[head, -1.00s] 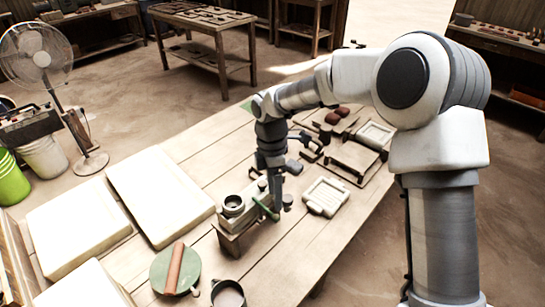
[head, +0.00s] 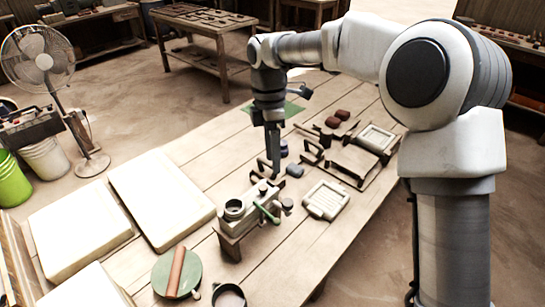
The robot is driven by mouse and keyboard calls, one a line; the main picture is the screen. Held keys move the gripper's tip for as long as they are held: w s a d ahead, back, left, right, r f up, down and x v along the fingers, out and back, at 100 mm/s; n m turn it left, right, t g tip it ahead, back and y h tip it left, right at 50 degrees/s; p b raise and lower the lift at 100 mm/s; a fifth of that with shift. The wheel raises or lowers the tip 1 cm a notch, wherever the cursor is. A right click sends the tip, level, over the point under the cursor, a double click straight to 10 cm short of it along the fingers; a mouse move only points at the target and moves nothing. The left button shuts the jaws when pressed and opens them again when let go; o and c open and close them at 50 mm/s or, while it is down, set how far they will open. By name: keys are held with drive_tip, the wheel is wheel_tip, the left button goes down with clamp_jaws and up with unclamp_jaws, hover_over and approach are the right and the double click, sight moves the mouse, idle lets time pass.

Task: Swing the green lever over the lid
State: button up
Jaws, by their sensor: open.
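The green lever (head: 267,213) sits on a small pale metal-and-wood device (head: 250,205) near the middle of the table. The lever slants across the device's right part, close to a dark round knob (head: 287,204). I cannot tell clearly which part is the lid. A round cup-like fitting (head: 233,208) stands on the device's left end. My gripper (head: 273,168) points down, open, beyond the device and apart from the lever. Its fingers are small and seen edge-on in the head view.
A pale ridged tray (head: 326,200) lies right of the device. A wooden frame (head: 352,162) and brown blocks (head: 333,122) are farther back. Large white slabs (head: 160,198) fill the left side. A green disc (head: 176,274) and a dark cup (head: 229,295) are at the front.

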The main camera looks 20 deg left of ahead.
sight(266, 212)
drive_tip(key=shift+s+a+f, duration=0.15)
drive_tip(key=shift+s, duration=0.05)
drive_tip(key=shift+c, duration=1.2)
drive_tip(key=shift+n+t+h, duration=0.5)
drive_tip(key=shift+n+t, duration=0.1)
drive_tip(key=shift+t, duration=0.2)
drive_tip(key=s+a+f, duration=0.2)
drive_tip(key=s+f, duration=0.1)
drive_tip(key=shift+s+a+f, duration=0.1)
drive_tip(key=shift+s+a, duration=0.15)
drive_tip(key=shift+s, duration=0.05)
clamp_jaws()
drive_tip(key=s+a+f+n+t+p, duration=0.1)
drive_tip(key=s+a+f+n+t, duration=0.1)
drive_tip(key=s+f, duration=0.4)
drive_tip(key=w+d+f, duration=0.3)
drive_tip(key=d+f, duration=0.1)
drive_tip(key=f, duration=0.4)
drive_tip(key=shift+w+d, duration=0.4)
drive_tip(key=shift+d, duration=0.1)
drive_tip(key=shift+w+d+r+n+t+p, duration=0.1)
drive_tip(key=shift+w+d+n+t+p, duration=0.3)
drive_tip(key=shift+n, duration=0.3)
drive_tip(key=shift+w, duration=0.1)
